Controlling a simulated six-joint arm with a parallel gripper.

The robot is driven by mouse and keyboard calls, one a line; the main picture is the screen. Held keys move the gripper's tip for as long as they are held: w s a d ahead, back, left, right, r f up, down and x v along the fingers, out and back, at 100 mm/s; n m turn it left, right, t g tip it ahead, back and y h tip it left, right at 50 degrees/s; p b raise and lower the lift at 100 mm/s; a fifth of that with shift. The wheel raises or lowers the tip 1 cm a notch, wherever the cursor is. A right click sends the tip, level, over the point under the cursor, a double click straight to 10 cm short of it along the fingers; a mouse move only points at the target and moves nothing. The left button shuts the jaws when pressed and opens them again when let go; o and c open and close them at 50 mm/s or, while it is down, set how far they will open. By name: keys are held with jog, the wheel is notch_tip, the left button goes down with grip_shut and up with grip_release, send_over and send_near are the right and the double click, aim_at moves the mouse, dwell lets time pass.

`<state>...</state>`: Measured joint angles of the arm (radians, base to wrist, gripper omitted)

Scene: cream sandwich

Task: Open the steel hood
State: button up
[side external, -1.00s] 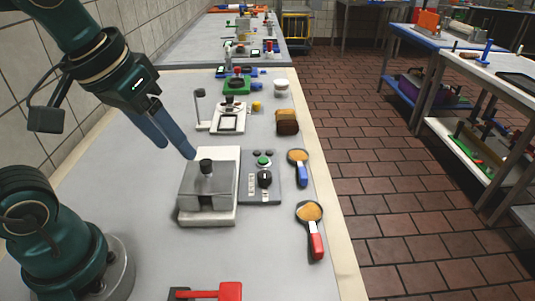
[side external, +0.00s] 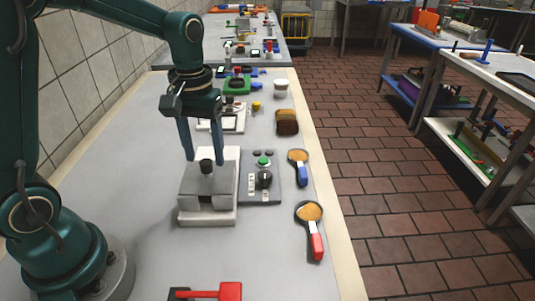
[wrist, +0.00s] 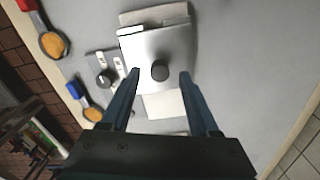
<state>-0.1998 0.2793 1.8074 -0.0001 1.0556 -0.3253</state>
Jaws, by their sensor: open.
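The steel hood (side external: 208,182) is a grey metal cover lying on a pale base (side external: 207,217), and it appears shut. It has a dark round knob (side external: 206,167) on top. In the wrist view the hood (wrist: 172,42) and its knob (wrist: 160,70) lie just ahead of my fingers. My gripper (side external: 202,158) points down over the hood, one finger on each side of the knob in the picture. In the wrist view my gripper (wrist: 160,73) is open, with the knob between the fingertips and gaps on both sides. I cannot tell the exact height of the tips relative to the knob.
A control panel (side external: 247,191) with a green button and dark dial adjoins the base on the right. A blue-handled scoop (side external: 298,158) and red-handled scoop (side external: 310,214) lie near the counter edge. A white device (side external: 231,124) stands behind. The counter left of the base is clear.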

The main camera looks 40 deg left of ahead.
jog(key=shift+f, duration=0.8)
grip_shut()
dwell(0.9)
